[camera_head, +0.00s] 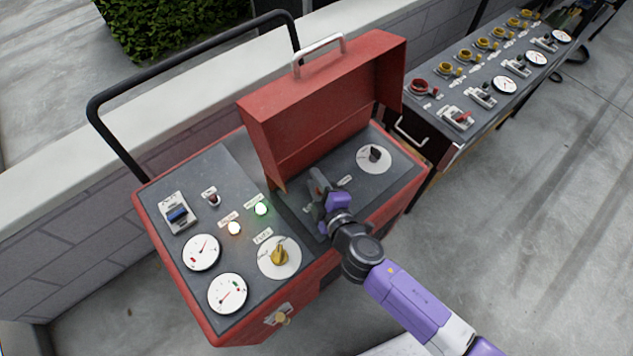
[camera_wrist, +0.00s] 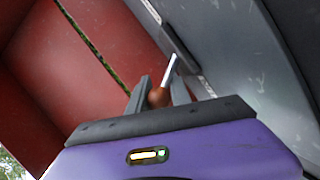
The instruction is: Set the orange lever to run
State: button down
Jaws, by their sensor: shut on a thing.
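In the wrist view the lever is a bare metal shaft with an orange-brown ball knob (camera_wrist: 158,97), rising from a dark slotted mount on the grey panel. My gripper (camera_wrist: 161,88) has a finger on each side of the knob and is shut on it. In the head view my gripper (camera_head: 319,194) reaches onto the right half of the red machine's panel, under the raised lid. There the gripper covers most of the lever, and the small labels are too small to read.
The red lid (camera_head: 325,100) stands open just behind my gripper. A dial with a black knob (camera_head: 374,155) lies to the right. The left panel has gauges (camera_head: 202,252), a yellow fuel knob (camera_head: 279,255) and a lit green lamp (camera_head: 261,209). A second panel (camera_head: 490,75) stands at upper right.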

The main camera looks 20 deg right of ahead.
jog(key=shift+d, duration=0.25)
jog(key=c, duration=1.2)
grip_release()
jog(key=shift+a, duration=0.1)
jog(key=shift+a+f, duration=0.1)
jog(key=shift+a, duration=0.1)
jog(key=shift+p, duration=0.3)
